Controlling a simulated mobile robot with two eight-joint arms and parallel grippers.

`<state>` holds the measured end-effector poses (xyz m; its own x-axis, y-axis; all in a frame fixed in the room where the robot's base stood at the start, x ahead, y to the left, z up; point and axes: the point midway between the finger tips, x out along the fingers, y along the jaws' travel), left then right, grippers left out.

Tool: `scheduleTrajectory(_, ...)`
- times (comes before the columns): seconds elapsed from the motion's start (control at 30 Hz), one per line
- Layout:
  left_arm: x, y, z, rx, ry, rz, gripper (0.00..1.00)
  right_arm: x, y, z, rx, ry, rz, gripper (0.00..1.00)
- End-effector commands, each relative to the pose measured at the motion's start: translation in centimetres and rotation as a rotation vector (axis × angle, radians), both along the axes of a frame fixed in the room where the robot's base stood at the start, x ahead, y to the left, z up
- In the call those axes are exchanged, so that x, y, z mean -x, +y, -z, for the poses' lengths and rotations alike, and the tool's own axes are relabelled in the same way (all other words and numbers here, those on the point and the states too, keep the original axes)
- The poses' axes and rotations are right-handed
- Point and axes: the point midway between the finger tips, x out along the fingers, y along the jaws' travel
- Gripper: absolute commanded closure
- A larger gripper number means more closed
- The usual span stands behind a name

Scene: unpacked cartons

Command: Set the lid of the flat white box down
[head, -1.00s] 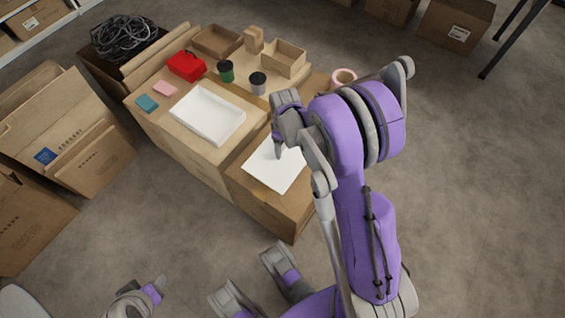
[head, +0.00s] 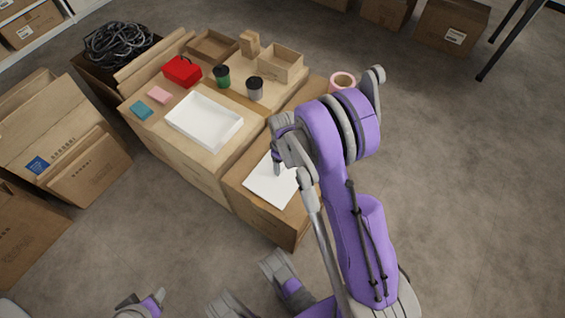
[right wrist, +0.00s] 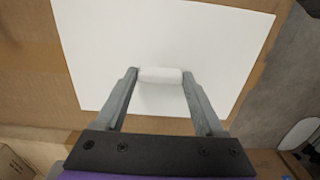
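The lid (head: 268,185) is a flat white panel, level over the top of the lower front carton. In the right wrist view the lid (right wrist: 90,50) fills much of the picture and has a raised white grip (right wrist: 160,75). My right gripper (right wrist: 160,78) is shut on this grip, one finger at each end. In the head view my right gripper (head: 277,170) is above the lid, and my arm hides its right side. I cannot tell whether the lid touches the carton. The flat white box (head: 205,121) stands open on the higher carton. My left gripper (head: 140,305) is partly cut off at the bottom edge.
The lower carton (head: 262,214) has a bare strip in front of the lid. A pink tape roll (head: 342,81) is behind my right arm. Two cups (head: 222,77), (head: 255,89), a red box (head: 183,71) and small trays (head: 280,62) stand behind the white box. Open floor lies to the right.

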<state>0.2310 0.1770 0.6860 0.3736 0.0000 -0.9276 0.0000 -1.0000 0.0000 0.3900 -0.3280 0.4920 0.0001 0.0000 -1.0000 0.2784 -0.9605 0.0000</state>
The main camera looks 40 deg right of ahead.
Motion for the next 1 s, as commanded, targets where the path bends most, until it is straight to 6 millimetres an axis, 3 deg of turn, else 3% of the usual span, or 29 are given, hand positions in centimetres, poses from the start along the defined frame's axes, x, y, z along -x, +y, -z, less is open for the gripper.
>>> scheduleTrajectory(0.03,0.0,0.0,0.0,0.0,0.0,0.0,0.5,0.0,0.0,0.0,0.0,0.0,0.0,0.2)
scheduleTrajectory(0.13,0.0,0.0,0.0,0.0,0.0,0.0,0.5,0.0,0.0,0.0,0.0,0.0,0.0,0.02)
scheduleTrajectory(0.17,0.0,0.0,0.0,0.0,0.0,0.0,0.5,0.0,0.0,0.0,0.0,0.0,0.0,0.01)
scheduleTrajectory(0.53,0.1,0.0,-0.6,0.0,-0.002,0.0,0.5,0.0,0.0,-0.8,0.0,-0.001,0.0,0.01)
scheduleTrajectory(1.0,0.4,0.0,-3.7,0.0,-0.012,0.0,0.5,0.1,0.0,-10.1,0.0,0.0,0.0,0.01)
